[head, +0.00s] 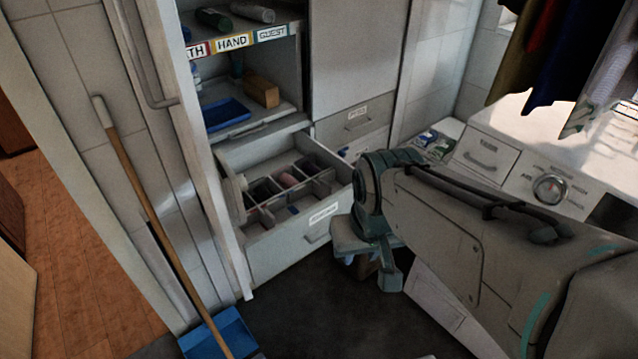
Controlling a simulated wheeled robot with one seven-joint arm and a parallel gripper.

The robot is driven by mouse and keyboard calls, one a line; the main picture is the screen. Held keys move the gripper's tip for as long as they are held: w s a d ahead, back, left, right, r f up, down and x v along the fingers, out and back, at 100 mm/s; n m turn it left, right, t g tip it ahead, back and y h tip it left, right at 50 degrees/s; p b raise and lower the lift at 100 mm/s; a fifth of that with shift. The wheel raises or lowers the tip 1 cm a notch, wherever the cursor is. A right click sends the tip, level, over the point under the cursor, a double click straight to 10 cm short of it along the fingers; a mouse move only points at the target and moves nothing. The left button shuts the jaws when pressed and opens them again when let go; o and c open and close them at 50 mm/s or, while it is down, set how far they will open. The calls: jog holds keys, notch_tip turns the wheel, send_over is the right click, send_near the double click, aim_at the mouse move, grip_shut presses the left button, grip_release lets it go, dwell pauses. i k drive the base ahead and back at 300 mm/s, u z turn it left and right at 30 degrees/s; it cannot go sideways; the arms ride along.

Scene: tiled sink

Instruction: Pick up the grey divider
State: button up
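The grey divider (268,203) is a grid of thin walls inside an open drawer (275,258) of the cabinet. Several small items, some reddish and some dark, lie in its compartments. My gripper (366,262) is to the right of the drawer front, at the end of my arm, and apart from the divider. Its parts point downward, and my arm hides some of it. I cannot tell how far apart its fingers are. Nothing of the divider is in it.
Above the drawer, a shelf holds a blue tray (224,113) and a wooden block (262,92). A broom handle (150,190) leans at left over a blue dustpan (219,336). A washing machine (540,160) stands right, below hanging clothes. Dark floor (330,320) is open in front.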

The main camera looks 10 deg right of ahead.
aim_at(323, 189)
jog(key=u, duration=0.15)
jog(key=k, duration=0.35)
jog(key=z, duration=0.75)
jog(key=i, duration=1.3)
jog(key=z, duration=0.15)
